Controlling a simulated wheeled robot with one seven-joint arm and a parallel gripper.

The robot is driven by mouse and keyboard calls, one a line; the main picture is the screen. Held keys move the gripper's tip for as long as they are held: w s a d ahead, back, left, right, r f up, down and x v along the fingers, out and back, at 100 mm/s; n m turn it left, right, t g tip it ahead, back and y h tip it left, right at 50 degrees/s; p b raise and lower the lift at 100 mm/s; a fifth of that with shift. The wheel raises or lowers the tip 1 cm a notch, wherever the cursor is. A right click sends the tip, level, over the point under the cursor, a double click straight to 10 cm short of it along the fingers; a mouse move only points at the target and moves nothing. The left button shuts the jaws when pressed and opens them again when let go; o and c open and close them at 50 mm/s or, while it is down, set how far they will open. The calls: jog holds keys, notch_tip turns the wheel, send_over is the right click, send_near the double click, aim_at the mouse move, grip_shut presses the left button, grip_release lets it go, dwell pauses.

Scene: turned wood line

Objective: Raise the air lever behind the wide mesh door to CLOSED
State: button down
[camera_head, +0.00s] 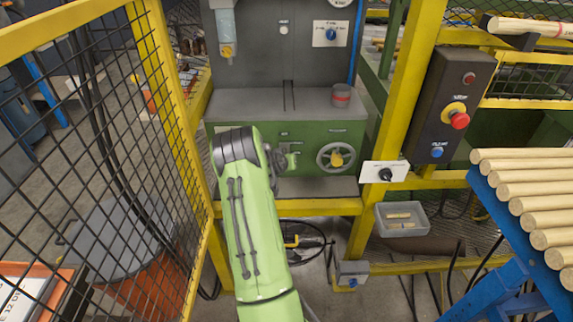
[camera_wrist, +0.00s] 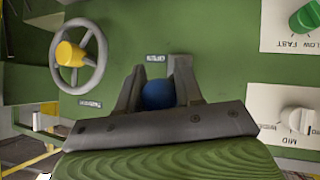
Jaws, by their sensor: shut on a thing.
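My gripper (camera_wrist: 156,78) is shut on a round blue knob (camera_wrist: 157,95), with one grey finger on each side of it in the wrist view. The knob is in front of the green machine face, beside a small label too small to read. Its stem, and any lever it belongs to, are hidden, so I cannot tell its position. In the head view my arm's dark wrist hides the knob. The wide mesh door (camera_head: 150,35), with its yellow frame, stands open at the left. The green machine (camera_head: 310,132) is behind the opening.
A handwheel with a yellow hub (camera_head: 336,158) is close beside my gripper. Green (camera_wrist: 305,18) and white (camera_wrist: 298,122) dials sit at the other side in the wrist view. A yellow post (camera_head: 398,90) and a control box with a red button (camera_head: 459,120) stand right.

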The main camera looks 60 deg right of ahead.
jog(key=shift+w+d+r+b, duration=0.1)
jog(key=shift+d+r+b, duration=0.15)
jog(key=shift+r, duration=0.35)
jog(key=shift+w+d+r+b, duration=0.1)
jog(key=shift+d+r, duration=0.1)
jog(key=shift+r, duration=0.35)
jog(key=shift+s+r, duration=0.1)
jog(key=shift+d, duration=0.1)
dwell(0.3)
jog(key=c, duration=1.1)
grip_release()
jog(key=o, duration=0.3)
jog(key=shift+s+a, duration=0.1)
jog(key=shift+a, duration=0.1)
jog(key=shift+o, duration=0.2)
jog(key=shift+f, duration=0.2)
jog(key=v, duration=1.5)
jog(key=shift+a+p, duration=0.35)
jog(key=shift+a, duration=0.05)
jog(key=shift+r, duration=0.1)
